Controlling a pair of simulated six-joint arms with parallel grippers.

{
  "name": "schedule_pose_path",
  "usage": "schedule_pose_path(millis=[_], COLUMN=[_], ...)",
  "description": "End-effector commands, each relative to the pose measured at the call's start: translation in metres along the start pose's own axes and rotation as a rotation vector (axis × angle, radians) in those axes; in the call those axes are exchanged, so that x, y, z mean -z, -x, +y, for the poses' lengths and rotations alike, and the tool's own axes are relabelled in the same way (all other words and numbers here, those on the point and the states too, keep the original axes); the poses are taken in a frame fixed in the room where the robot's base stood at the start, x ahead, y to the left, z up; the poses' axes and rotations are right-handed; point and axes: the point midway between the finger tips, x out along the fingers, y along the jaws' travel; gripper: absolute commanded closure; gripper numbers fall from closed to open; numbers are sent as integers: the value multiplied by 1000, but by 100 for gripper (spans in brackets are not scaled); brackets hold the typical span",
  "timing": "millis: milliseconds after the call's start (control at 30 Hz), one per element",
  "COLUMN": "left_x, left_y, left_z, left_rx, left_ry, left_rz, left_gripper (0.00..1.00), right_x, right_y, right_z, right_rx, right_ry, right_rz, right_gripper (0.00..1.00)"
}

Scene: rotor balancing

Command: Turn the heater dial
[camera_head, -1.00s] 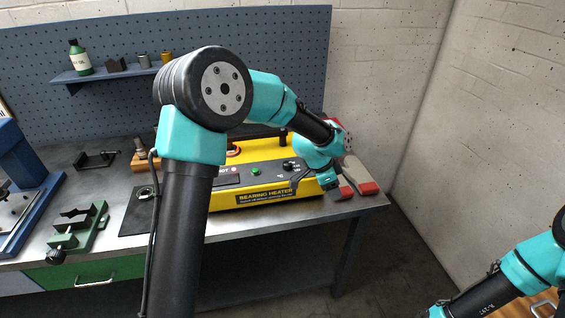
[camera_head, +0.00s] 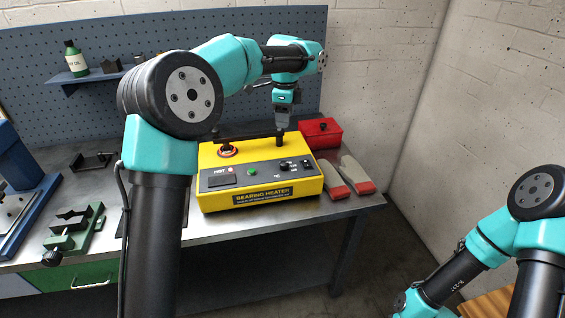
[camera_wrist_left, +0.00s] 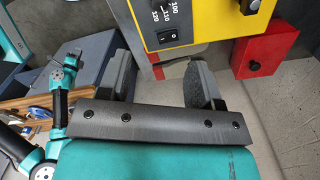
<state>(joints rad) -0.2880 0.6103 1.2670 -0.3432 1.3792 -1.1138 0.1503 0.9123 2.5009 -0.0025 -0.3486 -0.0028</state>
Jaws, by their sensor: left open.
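The yellow bearing heater (camera_head: 215,190) stands on the bench in the head view. My left gripper (camera_head: 283,120) points down above the heater's rear right, behind the panel. In the wrist view its jaws (camera_wrist_left: 160,68) are apart and empty. My right gripper is out of view.
A red box (camera_head: 321,134) stands behind right of the heater, with gloves (camera_head: 350,175) beside it at the bench's right end. A green vise (camera_head: 75,228) sits at left.

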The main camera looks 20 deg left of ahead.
Motion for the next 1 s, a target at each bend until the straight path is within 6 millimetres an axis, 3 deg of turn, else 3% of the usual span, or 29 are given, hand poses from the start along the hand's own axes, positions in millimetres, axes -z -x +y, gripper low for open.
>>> schedule_pose_path(millis=[167,367,1000], left_x=[0,0,0], left_y=[-4,-24,-132], left_z=[0,0,1], left_rx=[-2,-4,-4], left_ry=[0,1,1], left_rz=[0,0,1], left_gripper=[41,41,41], right_x=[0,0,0], right_y=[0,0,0], right_z=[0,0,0], right_rx=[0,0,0], right_ry=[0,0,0], right_rz=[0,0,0], right_gripper=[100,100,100])
